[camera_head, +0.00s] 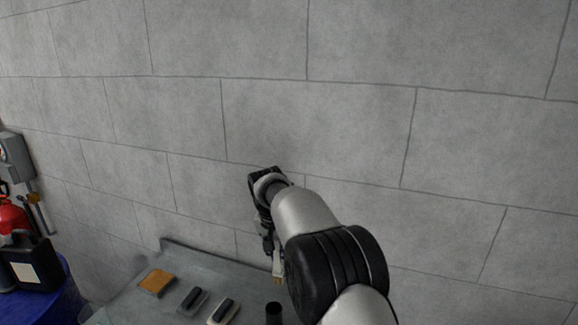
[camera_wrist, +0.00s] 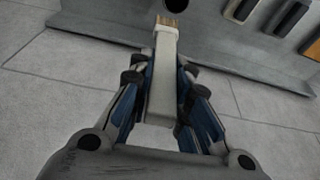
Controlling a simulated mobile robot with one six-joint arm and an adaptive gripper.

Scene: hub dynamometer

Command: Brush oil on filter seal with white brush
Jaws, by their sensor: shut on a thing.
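My gripper (camera_wrist: 163,85) is shut on the white brush (camera_wrist: 161,100), with one finger pressed to each side of its handle. The brush's tan bristles (camera_wrist: 168,20) point away from the gripper in the wrist view. In the head view, the brush (camera_head: 278,268) hangs below my gripper (camera_head: 268,243), bristles down, over the table's far right part. A black cylinder (camera_head: 273,313), perhaps the filter, stands at the lower edge. A dark round shape (camera_wrist: 177,4) shows just beyond the bristles in the wrist view. I cannot tell contact, and no seal can be made out.
The grey table (camera_head: 225,270) has a raised back edge against a block wall. On it lie an orange-brown pad (camera_head: 156,281) and two dark-topped blocks (camera_head: 192,298) (camera_head: 223,311). A blue drum (camera_head: 55,300) with a black jug (camera_head: 33,265) stands at left.

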